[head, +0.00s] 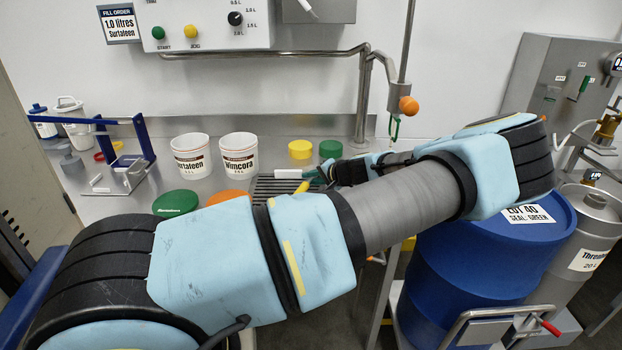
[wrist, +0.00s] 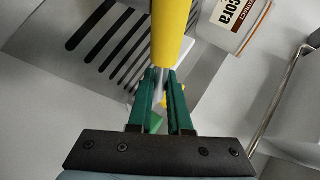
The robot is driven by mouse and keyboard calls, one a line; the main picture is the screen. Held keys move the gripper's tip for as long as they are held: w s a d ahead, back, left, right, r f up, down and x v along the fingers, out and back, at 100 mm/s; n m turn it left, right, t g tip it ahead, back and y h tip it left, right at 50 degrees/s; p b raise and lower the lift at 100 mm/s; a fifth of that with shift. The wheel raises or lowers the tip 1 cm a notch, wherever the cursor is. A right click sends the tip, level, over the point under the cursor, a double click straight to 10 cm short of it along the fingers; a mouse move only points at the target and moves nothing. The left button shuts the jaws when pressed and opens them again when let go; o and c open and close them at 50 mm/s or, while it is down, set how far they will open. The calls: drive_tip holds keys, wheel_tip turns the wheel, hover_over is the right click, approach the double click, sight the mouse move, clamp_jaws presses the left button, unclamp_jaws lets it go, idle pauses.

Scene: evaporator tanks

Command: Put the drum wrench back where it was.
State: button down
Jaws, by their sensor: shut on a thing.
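The drum wrench shows in the wrist view as a thick yellow handle (wrist: 174,35) running up from between the green fingers of my gripper (wrist: 160,76). My gripper is shut on it, and a thin grey part of it shows between the fingers. In the head view my gripper (head: 318,175) is above the slotted grate of the bench, mostly hidden behind my arm. A short yellow piece there, likely the wrench handle (head: 302,187), sticks out beside the fingers. I cannot tell whether the wrench touches the grate. Its far end is out of view.
The slotted grate (wrist: 110,42) lies below my gripper. White Surfateen (head: 191,157) and Wimcora (head: 239,154) tubs stand left of it; yellow (head: 300,149) and green (head: 330,149) caps lie behind. A blue drum (head: 465,265) stands at right. A pipe (head: 362,100) rises behind the bench.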

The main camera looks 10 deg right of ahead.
drive_tip(key=c, duration=0.8)
unclamp_jaws()
drive_tip(key=shift+o, duration=0.2)
